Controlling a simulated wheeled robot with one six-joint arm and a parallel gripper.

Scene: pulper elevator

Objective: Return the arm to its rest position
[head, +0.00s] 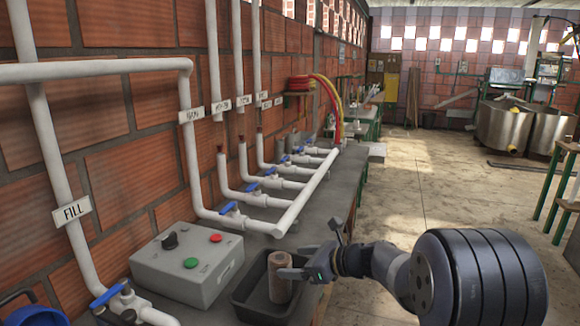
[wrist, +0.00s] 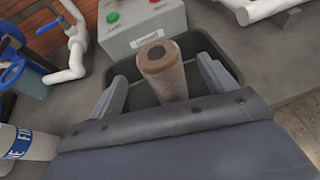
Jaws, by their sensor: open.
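My arm (head: 385,262) reaches in from the right in the head view. My gripper (head: 300,272) is at the dark tray on the bench. In the wrist view my gripper (wrist: 165,95) is open, with one finger on each side of a brown cylinder (wrist: 161,68). The cylinder has a hollow centre and stands upright in the tray (wrist: 222,62). It also shows in the head view (head: 280,277), beside the fingers. Whether the fingers touch it I cannot tell.
A grey control box (head: 187,262) with red and green buttons stands left of the tray (head: 262,309). White pipes with blue-handled valves (head: 229,207) run along the brick wall behind. A white labelled container (wrist: 28,142) is at lower left in the wrist view. Open floor (head: 430,185) lies to the right.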

